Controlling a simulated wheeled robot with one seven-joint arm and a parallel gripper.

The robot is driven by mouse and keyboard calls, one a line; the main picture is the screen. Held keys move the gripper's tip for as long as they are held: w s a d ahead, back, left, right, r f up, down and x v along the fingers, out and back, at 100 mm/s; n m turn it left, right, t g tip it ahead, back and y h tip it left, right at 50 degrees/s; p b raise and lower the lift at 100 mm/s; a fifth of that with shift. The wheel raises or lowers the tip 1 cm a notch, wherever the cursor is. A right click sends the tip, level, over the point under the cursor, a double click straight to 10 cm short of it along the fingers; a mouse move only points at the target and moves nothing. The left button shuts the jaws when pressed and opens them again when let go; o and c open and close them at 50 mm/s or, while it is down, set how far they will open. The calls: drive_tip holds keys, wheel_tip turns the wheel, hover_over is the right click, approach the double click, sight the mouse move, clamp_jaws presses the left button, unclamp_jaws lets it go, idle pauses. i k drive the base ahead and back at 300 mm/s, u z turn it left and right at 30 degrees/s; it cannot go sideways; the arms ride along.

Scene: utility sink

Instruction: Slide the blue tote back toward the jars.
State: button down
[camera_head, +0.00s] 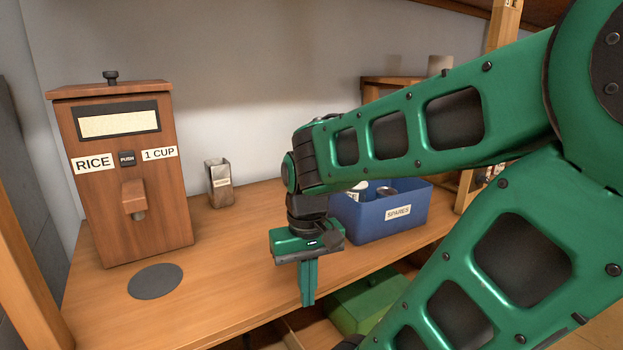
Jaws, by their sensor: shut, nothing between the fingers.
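The blue tote (409,212) with a "SPARES" label stands on the wooden counter, right of the middle of the picture, with a few containers inside it. Part of its left side and back is hidden by my gripper and arm. My gripper (308,303) points down in front of and to the left of the tote. Its fingers are shut and empty, near the counter's front edge.
A wooden rice dispenser (122,215) stands at the left, with a grey round mat (155,281) in front. A small metal canister (220,184) stands near the wall. A green bin (372,300) sits below the counter. The counter between mat and gripper is clear.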

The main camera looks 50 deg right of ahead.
sight(373, 220)
drive_tip(key=u, duration=0.4)
drive_tip(key=k, duration=1.65)
drive_tip(key=z, duration=1.1)
drive_tip(key=i, duration=1.05)
drive_tip(key=u, duration=0.05)
